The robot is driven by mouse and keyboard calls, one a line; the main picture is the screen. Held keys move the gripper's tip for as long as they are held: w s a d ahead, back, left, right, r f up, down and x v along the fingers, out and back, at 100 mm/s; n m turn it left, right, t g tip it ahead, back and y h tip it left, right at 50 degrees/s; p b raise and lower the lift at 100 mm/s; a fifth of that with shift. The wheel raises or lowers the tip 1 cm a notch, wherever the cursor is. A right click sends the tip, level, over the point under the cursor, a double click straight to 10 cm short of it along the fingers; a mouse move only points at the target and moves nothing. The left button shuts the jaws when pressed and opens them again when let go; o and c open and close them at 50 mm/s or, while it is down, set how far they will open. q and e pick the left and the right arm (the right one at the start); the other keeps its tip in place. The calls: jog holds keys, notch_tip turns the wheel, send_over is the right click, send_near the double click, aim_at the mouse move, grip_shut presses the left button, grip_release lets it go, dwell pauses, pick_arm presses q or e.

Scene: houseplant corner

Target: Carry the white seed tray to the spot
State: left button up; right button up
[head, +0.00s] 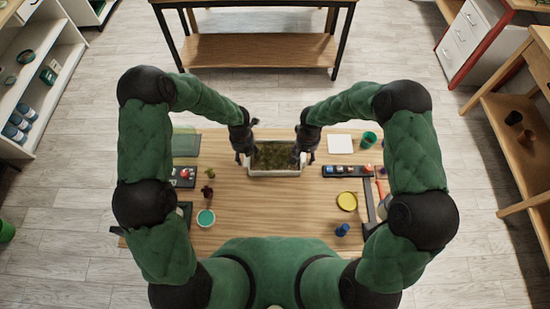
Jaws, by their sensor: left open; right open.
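The white seed tray (274,173) sits on the wooden table near its far edge, filled with dark green and brown growth. My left gripper (243,158) is open at the tray's left end. My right gripper (303,157) is open at the tray's right end. I cannot tell whether either one touches the tray. A flat white square (340,144) lies to the right of the tray; I cannot tell whether it is the spot. A flat green mat (186,145) lies at the far left of the table.
Dark trays with small items stand left (183,177) and right (347,171). A green cup (368,139), a yellow dish (347,201), a blue item (342,230), a teal-topped pot (206,217) and a small plant (209,180) stand around. The table's middle (270,210) is clear.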

pick_arm(q)
grip_shut()
pick_arm(e)
grip_shut()
pick_arm(q)
jog(key=shift+r, duration=0.1)
pick_arm(e)
jog(key=shift+r, duration=0.1)
